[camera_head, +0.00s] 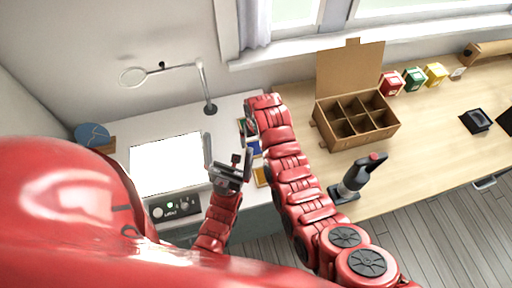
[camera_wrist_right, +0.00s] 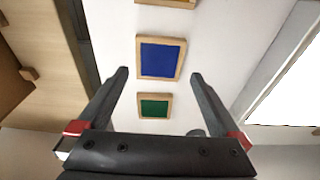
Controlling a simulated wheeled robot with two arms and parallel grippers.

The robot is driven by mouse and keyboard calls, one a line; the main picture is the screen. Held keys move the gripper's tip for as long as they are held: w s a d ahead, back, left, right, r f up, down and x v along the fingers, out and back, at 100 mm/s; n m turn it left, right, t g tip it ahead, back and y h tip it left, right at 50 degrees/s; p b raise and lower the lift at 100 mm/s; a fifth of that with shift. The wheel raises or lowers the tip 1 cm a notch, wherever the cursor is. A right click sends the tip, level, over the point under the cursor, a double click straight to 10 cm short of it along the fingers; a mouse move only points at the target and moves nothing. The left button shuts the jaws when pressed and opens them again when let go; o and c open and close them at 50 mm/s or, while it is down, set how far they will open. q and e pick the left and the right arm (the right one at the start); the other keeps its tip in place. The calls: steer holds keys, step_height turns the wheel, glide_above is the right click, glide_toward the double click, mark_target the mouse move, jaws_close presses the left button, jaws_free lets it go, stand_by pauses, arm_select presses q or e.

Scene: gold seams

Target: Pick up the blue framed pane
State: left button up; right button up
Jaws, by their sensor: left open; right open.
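The blue framed pane (camera_wrist_right: 160,58) has a light wooden frame and lies flat on the white surface in the right wrist view. In the head view a bit of this pane (camera_head: 254,148) shows between my two arms. My right gripper (camera_wrist_right: 159,77) is open, its fingers apart on either side of the view, with the blue pane between and beyond the tips. No contact shows. In the head view the right gripper (camera_head: 248,120) is partly hidden by its arm. My left gripper (camera_head: 228,160) is open and empty beside the light panel's right edge.
A green framed pane (camera_wrist_right: 154,106) and a yellow one (camera_head: 261,177) lie in line with the blue one. A lit panel (camera_head: 165,163) is left. A divided cardboard box (camera_head: 360,140) and a dark-handled tool (camera_head: 357,178) stand on the wooden desk at right.

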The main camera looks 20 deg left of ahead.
mark_target(256, 148)
steer(key=shift+f+p, duration=0.5)
steer(key=shift+p, duration=0.1)
steer(key=shift+w+f+p, duration=0.1)
steer(key=shift+f+p, duration=0.5)
steer(key=shift+f, duration=0.6)
steer(key=shift+w+f, duration=0.15)
steer(key=shift+f, duration=0.7)
steer(key=shift+a, duration=0.1)
steer(key=shift+c, duration=0.2)
steer(key=c, duration=1)
steer(key=shift+c, duration=0.2)
steer(key=shift+r, duration=0.2)
